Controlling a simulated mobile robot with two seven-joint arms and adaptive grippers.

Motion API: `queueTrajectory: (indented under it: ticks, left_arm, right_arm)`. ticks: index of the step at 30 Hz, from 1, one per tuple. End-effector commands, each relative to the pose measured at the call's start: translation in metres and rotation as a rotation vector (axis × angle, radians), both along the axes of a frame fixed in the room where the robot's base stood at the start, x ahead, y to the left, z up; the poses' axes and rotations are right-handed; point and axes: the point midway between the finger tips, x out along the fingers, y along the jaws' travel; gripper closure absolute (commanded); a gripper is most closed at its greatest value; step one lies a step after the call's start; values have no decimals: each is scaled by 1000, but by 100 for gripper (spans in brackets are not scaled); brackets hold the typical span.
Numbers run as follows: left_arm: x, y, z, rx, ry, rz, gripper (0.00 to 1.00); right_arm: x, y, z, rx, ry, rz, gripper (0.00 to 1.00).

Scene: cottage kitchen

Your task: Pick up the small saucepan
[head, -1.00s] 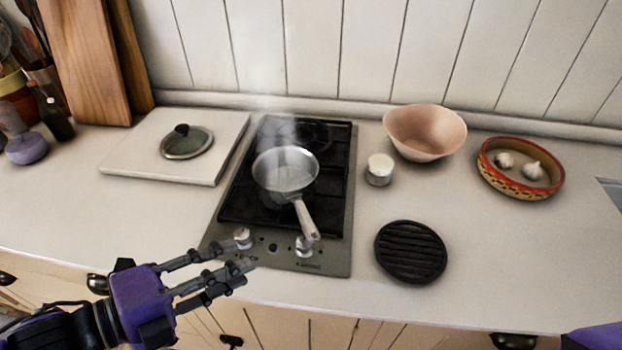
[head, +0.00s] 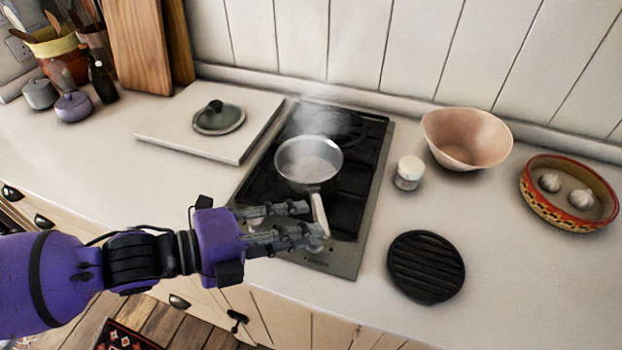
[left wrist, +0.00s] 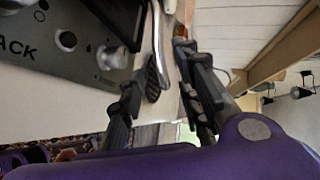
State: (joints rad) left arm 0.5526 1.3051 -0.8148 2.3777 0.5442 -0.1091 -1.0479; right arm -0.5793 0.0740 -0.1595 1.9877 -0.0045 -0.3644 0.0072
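The small saucepan (head: 308,163) is a steaming metal pan on the black hob (head: 350,193). Its light handle (head: 319,208) points toward the counter's front edge. My left gripper (head: 312,220) is open, with its two fingers apart at the handle, and partly covers the handle's lower end and the hob knobs. In the left wrist view, the handle (left wrist: 158,45) appears ahead of the gap between the open fingers (left wrist: 158,98). I cannot tell whether a finger touches it. My right gripper is out of view.
A white canister (head: 409,173), pink bowl (head: 467,140) and black ribbed trivet (head: 426,267) stand right of the hob. A patterned dish (head: 536,200) holds garlic farther right. A white board (head: 176,140) with a lid (head: 218,118) lies left. The left front counter is clear.

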Motion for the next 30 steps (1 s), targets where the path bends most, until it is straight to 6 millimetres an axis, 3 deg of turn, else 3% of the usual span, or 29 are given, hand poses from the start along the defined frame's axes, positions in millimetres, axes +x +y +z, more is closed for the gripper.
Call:
queueTrajectory:
  ticks: [5,14,21,30]
  left_arm:
    - [9,-18,-3,-2,-2,-1,69]
    - [10,-21,-6,0,-1,0,69]
    - [10,-20,-6,0,-1,0,100]
    - [10,-20,-6,1,-2,-1,100]
  right_arm:
    - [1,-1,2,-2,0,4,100]
    - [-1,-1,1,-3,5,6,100]
    - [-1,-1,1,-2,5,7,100]
    - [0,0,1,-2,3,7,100]
